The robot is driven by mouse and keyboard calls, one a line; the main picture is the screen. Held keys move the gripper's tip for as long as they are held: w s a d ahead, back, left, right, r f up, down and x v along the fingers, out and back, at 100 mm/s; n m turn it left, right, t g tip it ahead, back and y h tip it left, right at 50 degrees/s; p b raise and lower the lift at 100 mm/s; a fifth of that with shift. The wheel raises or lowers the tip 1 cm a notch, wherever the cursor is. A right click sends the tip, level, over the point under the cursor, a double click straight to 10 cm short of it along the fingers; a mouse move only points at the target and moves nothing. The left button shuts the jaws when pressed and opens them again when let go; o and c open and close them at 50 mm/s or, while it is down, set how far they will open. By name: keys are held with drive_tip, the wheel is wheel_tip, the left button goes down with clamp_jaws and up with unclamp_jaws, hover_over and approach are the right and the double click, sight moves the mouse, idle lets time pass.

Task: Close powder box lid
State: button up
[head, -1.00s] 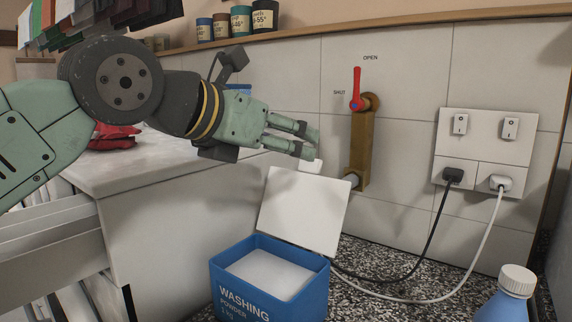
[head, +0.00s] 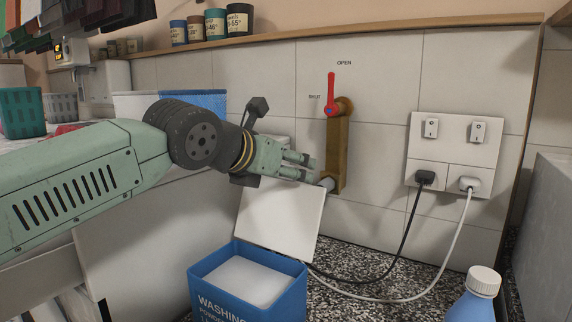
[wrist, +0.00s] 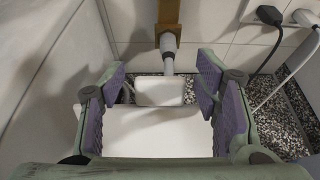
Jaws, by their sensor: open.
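The blue washing powder box (head: 250,290) stands at the bottom centre of the head view with white powder (head: 246,280) inside. Its white lid (head: 282,222) is open, tilted up and leaning back toward the wall. My gripper (head: 312,168) is above the lid's upper edge, in front of the brass pipe. In the wrist view my gripper (wrist: 158,95) is open, with purple-padded fingers on either side and nothing held. The white lid (wrist: 155,132) shows below and between the fingers. I cannot tell whether a finger touches it.
The red valve lever (head: 331,92) and brass pipe (head: 337,150) are just behind my gripper. Sockets with a black plug (head: 425,177) and a white plug (head: 469,184) are at right, their cords hanging down. A blue bottle (head: 475,298) stands at bottom right.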

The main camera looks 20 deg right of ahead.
clamp_jaws()
idle(0.8)
